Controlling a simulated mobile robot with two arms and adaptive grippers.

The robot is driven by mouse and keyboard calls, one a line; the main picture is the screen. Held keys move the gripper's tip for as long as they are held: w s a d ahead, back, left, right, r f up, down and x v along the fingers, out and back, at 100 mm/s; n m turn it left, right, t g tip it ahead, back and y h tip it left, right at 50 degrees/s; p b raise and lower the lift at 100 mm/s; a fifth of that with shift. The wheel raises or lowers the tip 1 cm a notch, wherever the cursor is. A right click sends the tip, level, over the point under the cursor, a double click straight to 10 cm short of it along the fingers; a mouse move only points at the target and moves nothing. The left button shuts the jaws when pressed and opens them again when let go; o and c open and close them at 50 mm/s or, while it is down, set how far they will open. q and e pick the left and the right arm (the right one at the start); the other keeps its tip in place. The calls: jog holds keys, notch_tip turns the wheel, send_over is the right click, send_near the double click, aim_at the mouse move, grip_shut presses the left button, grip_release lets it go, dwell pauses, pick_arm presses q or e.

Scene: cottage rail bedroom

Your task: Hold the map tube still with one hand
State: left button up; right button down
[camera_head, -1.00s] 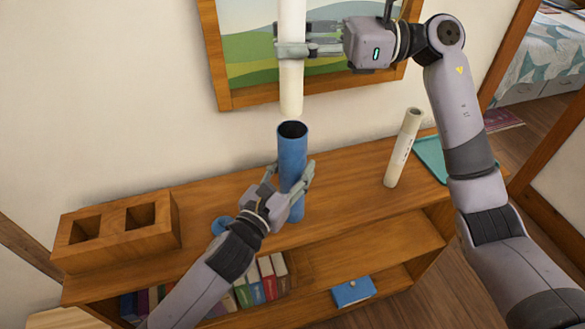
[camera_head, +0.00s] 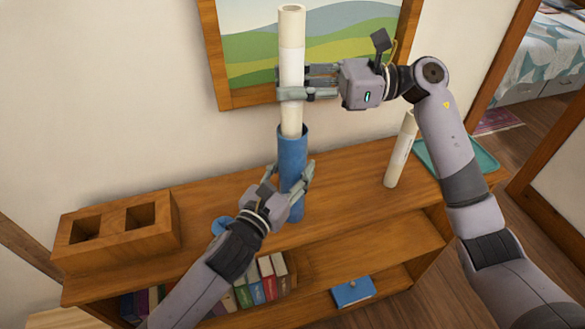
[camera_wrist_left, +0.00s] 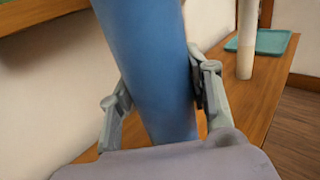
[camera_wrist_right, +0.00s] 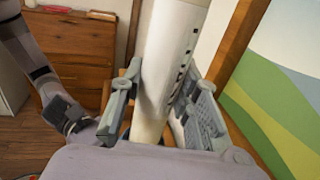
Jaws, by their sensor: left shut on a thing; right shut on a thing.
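The blue map tube (camera_head: 291,152) stands upright on the wooden shelf top. My left gripper (camera_head: 292,186) is shut around its lower part; the left wrist view shows a finger on each side of the tube (camera_wrist_left: 150,62). A rolled white map (camera_head: 292,62) is upright, its lower end inside the tube's open mouth. My right gripper (camera_head: 290,92) is shut on this roll above the tube; the right wrist view shows the roll (camera_wrist_right: 168,50) between the fingers. The roll's lower end is hidden inside the tube.
A second white roll (camera_head: 399,152) stands at the right near a teal tray (camera_head: 470,158). A wooden block with two square holes (camera_head: 120,245) is at the left. A blue round thing (camera_head: 221,226), perhaps a cap, lies behind my left arm. A framed picture (camera_head: 240,98) hangs behind.

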jog(key=shift+f, duration=0.6)
jog(key=c, duration=1.1)
grip_release()
jog(key=shift+d, duration=0.1)
jog(key=d, duration=0.8)
jog(key=w+d, duration=0.1)
jog(key=d, duration=0.3)
pick_arm(q)
jog(key=o, duration=1.3)
jog(key=shift+o, duration=0.2)
pick_arm(e)
jog(key=shift+a, duration=0.1)
